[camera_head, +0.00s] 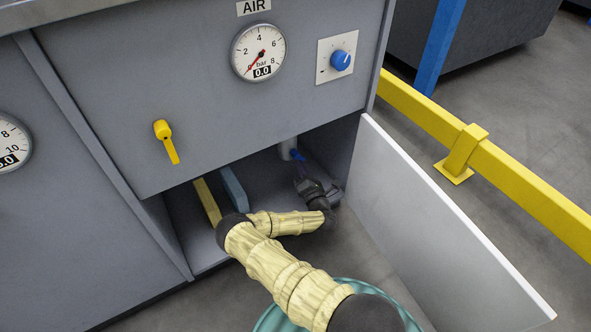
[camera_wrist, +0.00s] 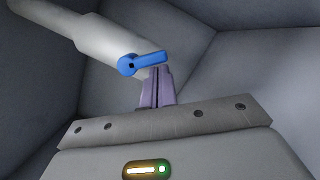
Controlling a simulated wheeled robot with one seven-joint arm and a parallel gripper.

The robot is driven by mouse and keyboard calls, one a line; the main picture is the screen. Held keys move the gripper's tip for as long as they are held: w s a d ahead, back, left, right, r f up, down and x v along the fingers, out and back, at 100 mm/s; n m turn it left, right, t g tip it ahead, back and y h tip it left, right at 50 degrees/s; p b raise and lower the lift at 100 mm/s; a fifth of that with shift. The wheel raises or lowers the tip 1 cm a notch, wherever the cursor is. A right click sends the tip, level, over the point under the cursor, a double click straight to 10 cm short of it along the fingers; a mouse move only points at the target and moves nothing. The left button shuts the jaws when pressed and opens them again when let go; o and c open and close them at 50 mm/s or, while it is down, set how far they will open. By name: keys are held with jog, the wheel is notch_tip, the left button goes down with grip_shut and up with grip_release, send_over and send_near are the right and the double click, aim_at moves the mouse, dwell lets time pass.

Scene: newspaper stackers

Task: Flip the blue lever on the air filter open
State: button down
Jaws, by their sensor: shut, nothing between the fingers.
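The blue lever (camera_head: 299,155) sits on a pale cylindrical air filter (camera_head: 287,148) that hangs inside the open lower compartment. In the wrist view the lever (camera_wrist: 148,61) has its round pivot at the left, at the lower end of the pale cylinder (camera_wrist: 101,38), and its handle points right and slightly up. My gripper (camera_wrist: 158,72) is shut and empty, with its fingertips just below the handle's free end. I cannot tell whether they touch it. In the head view my gripper (camera_head: 300,168) reaches into the compartment and its fingers are small and dark there.
The white door (camera_head: 430,220) stands open on the right. The cabinet front above the opening carries a yellow lever (camera_head: 165,142), a pressure gauge (camera_head: 258,52) reading 0.0 and a blue knob (camera_head: 340,60). A yellow bar (camera_head: 207,203) and a grey-blue bar (camera_head: 234,188) are inside at left.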

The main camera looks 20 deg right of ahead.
jog(key=shift+w+d+r+p, duration=0.15)
jog(key=shift+d+r+p, duration=0.2)
jog(key=shift+d+p, duration=0.4)
jog(key=shift+w+d+r+p, duration=0.1)
jog(key=shift+d+r+p, duration=0.35)
jog(key=shift+p, duration=0.45)
jog(key=shift+d, duration=0.25)
